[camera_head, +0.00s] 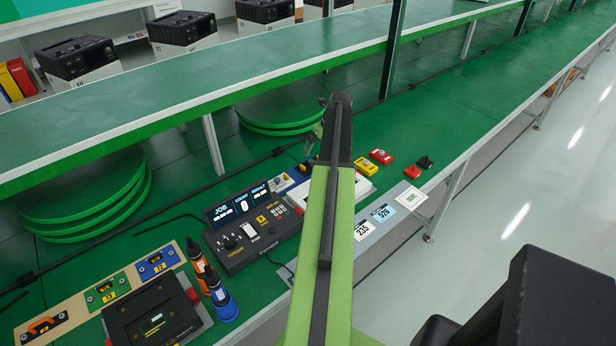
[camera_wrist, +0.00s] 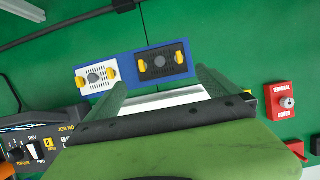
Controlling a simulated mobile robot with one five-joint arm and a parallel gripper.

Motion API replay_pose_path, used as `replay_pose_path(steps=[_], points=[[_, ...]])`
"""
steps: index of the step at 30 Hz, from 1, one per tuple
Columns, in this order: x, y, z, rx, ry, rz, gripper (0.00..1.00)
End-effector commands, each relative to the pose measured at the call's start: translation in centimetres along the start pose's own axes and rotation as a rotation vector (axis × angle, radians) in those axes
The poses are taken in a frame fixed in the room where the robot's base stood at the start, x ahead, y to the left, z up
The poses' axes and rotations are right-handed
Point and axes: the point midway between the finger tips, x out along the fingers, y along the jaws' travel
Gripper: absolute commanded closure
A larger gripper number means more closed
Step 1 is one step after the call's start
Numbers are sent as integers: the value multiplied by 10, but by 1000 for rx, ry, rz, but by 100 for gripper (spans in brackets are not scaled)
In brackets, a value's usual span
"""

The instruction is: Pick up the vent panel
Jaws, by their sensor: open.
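Two small perforated panels with yellow clips lie side by side on a blue plate (camera_wrist: 132,67). One is a white panel (camera_wrist: 98,87) at left, the other a black panel (camera_wrist: 170,69) at right. I cannot tell for sure which is called the vent panel. My gripper (camera_wrist: 160,82) is open and empty, its two green fingers spread wide. In the picture the fingertips lie just below the blue plate, nearer the black panel. In the head view my arm hides much of this area, and only part of the blue plate (camera_head: 283,182) shows to its left.
A red terminal cover (camera_wrist: 280,101) sits to the right. In the head view, a control console (camera_head: 245,225) stands left of my arm, with two bottles (camera_head: 222,299) and a dark box (camera_head: 157,312) nearer me. The raised shelf (camera_head: 250,75) runs across behind.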

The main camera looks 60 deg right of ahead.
Motion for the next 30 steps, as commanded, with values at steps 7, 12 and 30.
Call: replay_pose_path(steps=[7,12,30], points=[[59,0,-2,0,1,0,0],[60,0,0,0,1,0,0],[111,0,3,1,1,-1,0]])
